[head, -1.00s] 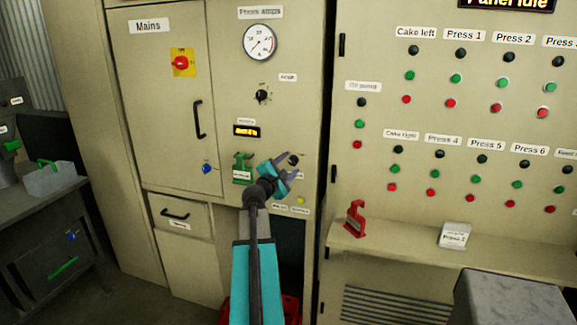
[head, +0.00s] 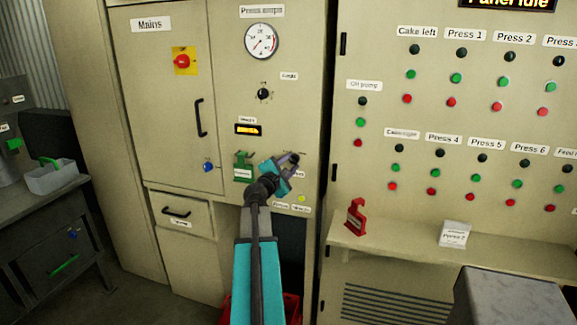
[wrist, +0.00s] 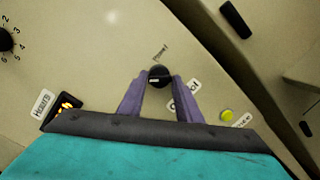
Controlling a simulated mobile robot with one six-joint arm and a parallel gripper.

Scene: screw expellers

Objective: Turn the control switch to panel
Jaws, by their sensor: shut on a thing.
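The control switch is a small black round knob (wrist: 159,73) on the cream panel. In the wrist view it sits between the tips of my gripper's (wrist: 160,82) two purple fingers, which are shut on its sides. A pale line shows across the knob, but its exact pointing is hard to read. A small label reading "Panel" (wrist: 160,53) is just above the knob, and a partly hidden label (wrist: 183,98), seemingly "Control", is behind the right finger. In the head view my gripper (head: 286,164) covers most of the switch.
A green lockout-like piece (head: 243,165) is close left of my gripper, with a blue knob (head: 208,167) farther left. A yellow lamp (wrist: 227,115) is right of the switch. A red piece (head: 356,217) and white block (head: 454,234) rest on the ledge.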

